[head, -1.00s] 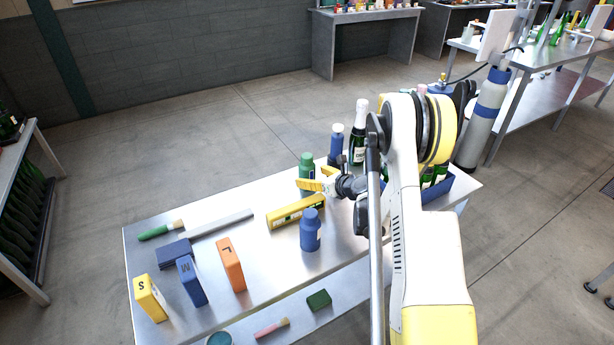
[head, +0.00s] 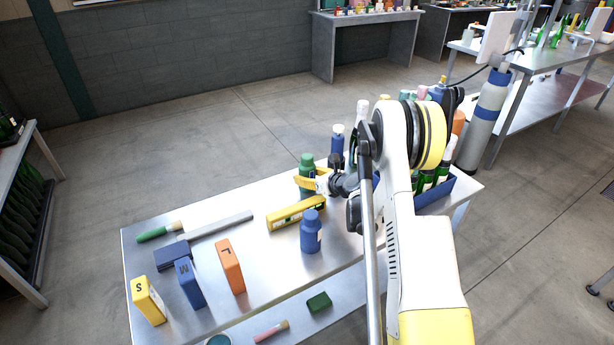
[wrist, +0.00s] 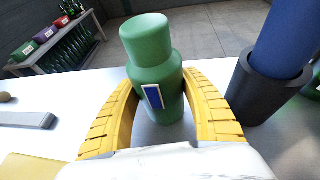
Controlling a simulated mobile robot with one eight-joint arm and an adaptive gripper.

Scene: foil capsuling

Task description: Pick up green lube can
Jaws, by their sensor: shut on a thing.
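The green lube can (head: 307,173) stands upright on the steel table toward its back edge. In the wrist view the green can (wrist: 156,75) is close and centred, with a round cap and a small blue label. My gripper (head: 312,184) is shut on it. Its yellow ribbed fingers (wrist: 158,112) curve around the can's left and right sides. The can's base seems to be on the table, though its lower front is partly hidden by my gripper.
Another blue bottle (head: 337,143) in a dark holder (wrist: 257,90) is close on the right. Bottles fill a blue crate at right.

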